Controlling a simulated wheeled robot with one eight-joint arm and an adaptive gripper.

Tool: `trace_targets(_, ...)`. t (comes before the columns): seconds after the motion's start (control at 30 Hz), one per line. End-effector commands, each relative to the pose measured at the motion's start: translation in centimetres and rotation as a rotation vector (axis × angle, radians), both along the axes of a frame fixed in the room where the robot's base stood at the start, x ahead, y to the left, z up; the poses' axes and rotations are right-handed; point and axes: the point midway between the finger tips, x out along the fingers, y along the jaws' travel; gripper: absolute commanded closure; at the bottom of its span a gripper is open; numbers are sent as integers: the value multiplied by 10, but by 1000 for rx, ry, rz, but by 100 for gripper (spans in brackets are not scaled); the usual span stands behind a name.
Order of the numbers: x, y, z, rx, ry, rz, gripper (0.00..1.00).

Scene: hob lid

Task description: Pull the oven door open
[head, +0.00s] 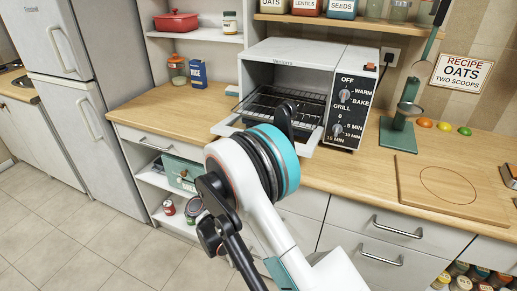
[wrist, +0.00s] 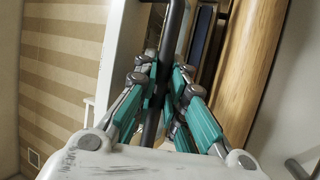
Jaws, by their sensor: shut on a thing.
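The white oven (head: 291,68) stands on the wooden counter. Its door (head: 222,129) is folded down and out, close to flat, and the cavity with its wire rack (head: 285,103) shows. My arm hides the middle and front of the door in the head view. In the wrist view, the teal fingers of my gripper (wrist: 166,82) are shut on a dark bar, the door handle (wrist: 174,28), which runs between them. The head view does not show the fingers; my arm covers them.
To the right stand a green scale (head: 398,130), several fruits and a wooden board (head: 448,184). Drawers with handles (head: 398,227) lie below.

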Motion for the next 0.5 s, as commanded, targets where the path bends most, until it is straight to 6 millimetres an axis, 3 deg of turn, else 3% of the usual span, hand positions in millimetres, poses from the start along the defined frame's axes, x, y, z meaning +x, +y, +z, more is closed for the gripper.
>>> trace_targets(0.5,2,0,-11,-21,-58,1,100)
